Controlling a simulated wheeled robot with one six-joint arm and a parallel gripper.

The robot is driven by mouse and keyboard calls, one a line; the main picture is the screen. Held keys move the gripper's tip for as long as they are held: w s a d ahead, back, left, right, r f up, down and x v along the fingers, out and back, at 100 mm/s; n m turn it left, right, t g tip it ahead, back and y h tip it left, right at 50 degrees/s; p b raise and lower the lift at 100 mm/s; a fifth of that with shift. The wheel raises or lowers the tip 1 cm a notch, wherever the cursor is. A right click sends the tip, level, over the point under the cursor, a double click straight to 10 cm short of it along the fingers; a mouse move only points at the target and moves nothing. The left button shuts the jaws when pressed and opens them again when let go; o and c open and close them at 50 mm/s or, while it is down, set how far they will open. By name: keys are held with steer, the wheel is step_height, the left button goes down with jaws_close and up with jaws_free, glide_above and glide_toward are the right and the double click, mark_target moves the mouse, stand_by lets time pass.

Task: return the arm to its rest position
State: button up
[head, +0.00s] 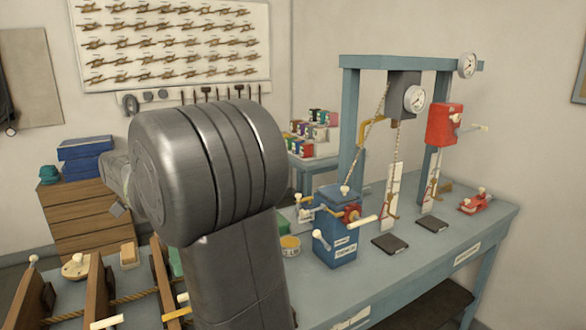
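My own arm fills the middle of the head view, with a large grey rounded joint and a dark link below it. A paler part of my arm shows behind the joint at the left, and a small grey piece at its lower end may be part of my gripper (119,210). The joint hides most of that end, so I cannot see both fingers or anything held between them.
A blue-grey bench (400,275) at the right carries a blue box (337,245) with handles and a frame (349,125) with gauges and a red box (444,125). Wooden drawers (80,215) stand at the left. Wooden uprights with rope (98,290) are at the lower left.

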steer(key=f, duration=0.3)
steer(key=s+f, duration=0.1)
steer(key=f, duration=0.2)
steer(key=d+f, duration=0.1)
steer(key=f, duration=0.2)
steer(key=shift+s+f, duration=0.2)
steer(key=shift+s, duration=0.15)
steer(key=shift+r, duration=0.2)
step_height(320, 180, up, 14)
steer(key=w+a, duration=0.2)
steer(key=w, duration=0.1)
steer(key=s+f, duration=0.1)
steer(key=f, duration=0.4)
steer(key=s+d+f, duration=0.1)
steer(key=f, duration=0.3)
steer(key=s+d+f, duration=0.1)
steer(key=f, duration=0.4)
steer(key=shift+f, duration=0.3)
steer(key=shift+n+b, duration=0.4)
steer(key=shift+n, duration=0.2)
steer(key=n, duration=0.1)
steer(key=n+b, duration=0.1)
steer(key=n, duration=0.1)
steer(key=shift+s+d+h, duration=0.15)
steer(key=shift+s+h, duration=0.05)
steer(key=shift+h, duration=0.1)
steer(key=shift+r+n+t+b, duration=0.15)
steer(key=shift+n+t+b, duration=0.15)
steer(key=shift+n+b, duration=0.1)
